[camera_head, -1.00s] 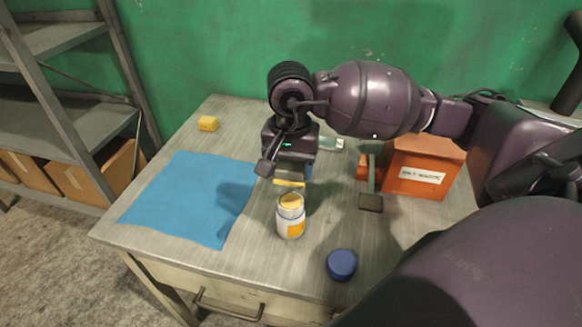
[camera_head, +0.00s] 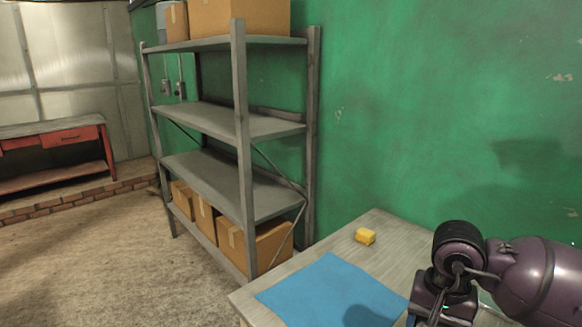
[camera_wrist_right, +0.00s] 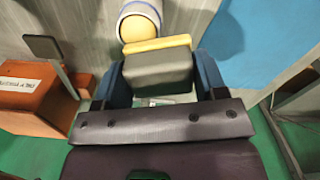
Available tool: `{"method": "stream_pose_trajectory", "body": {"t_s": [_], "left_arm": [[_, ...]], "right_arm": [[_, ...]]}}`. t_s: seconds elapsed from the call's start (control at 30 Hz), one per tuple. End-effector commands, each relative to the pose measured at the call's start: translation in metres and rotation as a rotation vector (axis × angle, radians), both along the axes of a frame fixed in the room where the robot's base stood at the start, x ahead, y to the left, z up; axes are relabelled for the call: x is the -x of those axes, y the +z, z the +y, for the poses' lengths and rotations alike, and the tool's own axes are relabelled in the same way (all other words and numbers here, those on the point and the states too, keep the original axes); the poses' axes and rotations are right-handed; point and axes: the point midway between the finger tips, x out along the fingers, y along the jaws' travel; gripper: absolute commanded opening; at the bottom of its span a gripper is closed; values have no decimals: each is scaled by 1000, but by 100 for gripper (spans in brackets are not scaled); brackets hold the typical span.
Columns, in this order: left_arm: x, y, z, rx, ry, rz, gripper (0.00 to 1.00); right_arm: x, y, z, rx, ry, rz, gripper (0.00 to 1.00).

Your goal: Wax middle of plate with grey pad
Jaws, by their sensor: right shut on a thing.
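In the right wrist view my right gripper (camera_wrist_right: 161,64) is shut on a grey pad (camera_wrist_right: 157,74), a block between its blue fingers. A yellow layer (camera_wrist_right: 156,44) runs along the pad's far edge. Just beyond it is an open white jar with yellow contents (camera_wrist_right: 139,27); I cannot tell whether pad and jar touch. A dark square piece on a grey post (camera_wrist_right: 42,47), possibly the plate, stands beside an orange box (camera_wrist_right: 30,98). My left gripper is not in view.
A grey shelf rack (camera_head: 235,122) with cardboard boxes stands left of the table against the green wall. A red workbench (camera_head: 70,138) is far left.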

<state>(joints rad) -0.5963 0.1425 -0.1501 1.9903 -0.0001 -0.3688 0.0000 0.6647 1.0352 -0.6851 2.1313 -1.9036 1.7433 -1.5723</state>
Motion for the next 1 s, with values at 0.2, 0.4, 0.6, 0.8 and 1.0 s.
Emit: {"method": "stream_pose_trajectory", "body": {"t_s": [0.2, 0.4, 0.6, 0.8, 1.0], "left_arm": [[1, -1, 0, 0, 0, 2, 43], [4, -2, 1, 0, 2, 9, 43], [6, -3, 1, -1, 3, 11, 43], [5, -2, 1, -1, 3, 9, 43], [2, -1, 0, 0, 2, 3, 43]], "right_arm": [[-16, -19, 25, -1, 297, -3, 46], [-24, -30, 39, 5, 475, -6, 46], [-27, -31, 43, 12, 534, -10, 46], [-26, -33, 43, 9, 532, -7, 46], [-26, -33, 43, 7, 530, -6, 46]]}}
